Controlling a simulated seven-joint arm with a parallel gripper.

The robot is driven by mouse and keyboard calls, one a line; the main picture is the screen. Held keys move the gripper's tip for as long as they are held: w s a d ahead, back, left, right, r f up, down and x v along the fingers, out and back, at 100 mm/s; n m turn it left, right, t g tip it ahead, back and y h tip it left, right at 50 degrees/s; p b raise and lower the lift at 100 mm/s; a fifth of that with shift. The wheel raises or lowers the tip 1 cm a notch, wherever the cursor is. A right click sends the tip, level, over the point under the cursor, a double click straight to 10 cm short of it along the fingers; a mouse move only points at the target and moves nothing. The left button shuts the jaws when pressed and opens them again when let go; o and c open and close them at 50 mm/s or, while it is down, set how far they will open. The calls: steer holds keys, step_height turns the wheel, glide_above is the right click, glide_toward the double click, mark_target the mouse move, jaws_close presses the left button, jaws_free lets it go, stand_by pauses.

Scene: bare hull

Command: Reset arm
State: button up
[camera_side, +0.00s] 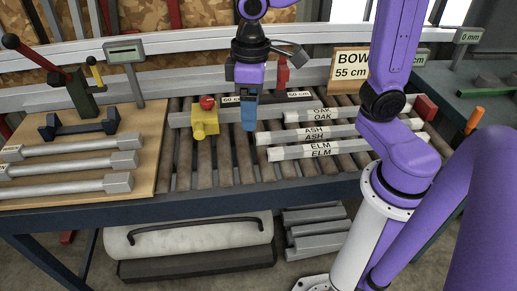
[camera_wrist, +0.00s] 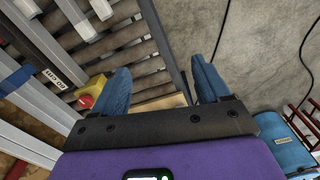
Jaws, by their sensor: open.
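My gripper (camera_side: 248,124) points down over the roller table (camera_side: 235,172) in the side view, just right of a yellow box with a red button (camera_side: 205,118). In the wrist view its two blue fingers stand wide apart with nothing between them, so my gripper (camera_wrist: 162,84) is open and empty. The yellow box also shows left of the fingers in the wrist view (camera_wrist: 90,90). From the side, the fingers overlap, and I cannot tell how high they are above the rollers.
Bars labelled OAK (camera_side: 320,115), ASH (camera_side: 313,132) and ELM (camera_side: 320,149) lie right of my gripper. A wooden board (camera_side: 145,180) with grey bars is at left. A "BOW 55 cm" sign (camera_side: 350,68) stands behind. The wrist view shows concrete floor (camera_wrist: 265,50) at right.

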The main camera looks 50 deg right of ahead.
steer(key=shift+o, duration=0.9)
steer(key=s+d+f+n, duration=0.2)
steer(key=s+d+n, duration=0.1)
steer(key=s, duration=0.4)
steer(key=s+d+f+n, duration=0.2)
steer(key=s, duration=0.6)
steer(key=shift+d+f+n, duration=0.2)
steer(key=shift+d+n, duration=0.2)
steer(key=shift+o, duration=1.4)
steer(key=shift+s+d+f, duration=0.1)
steer(key=w+d+r+m, duration=0.3)
steer(key=w+d+m, duration=0.8)
steer(key=w+d, duration=0.55)
steer(key=s+d+m, duration=0.4)
steer(key=d+m, duration=0.1)
steer(key=d, duration=0.8)
steer(key=s+d+m, duration=0.4)
steer(key=d+m, duration=0.1)
steer(key=d, duration=0.7)
step_height(320, 180, down, 8)
steer(key=shift+f, duration=0.25)
steer(key=shift+d, duration=0.1)
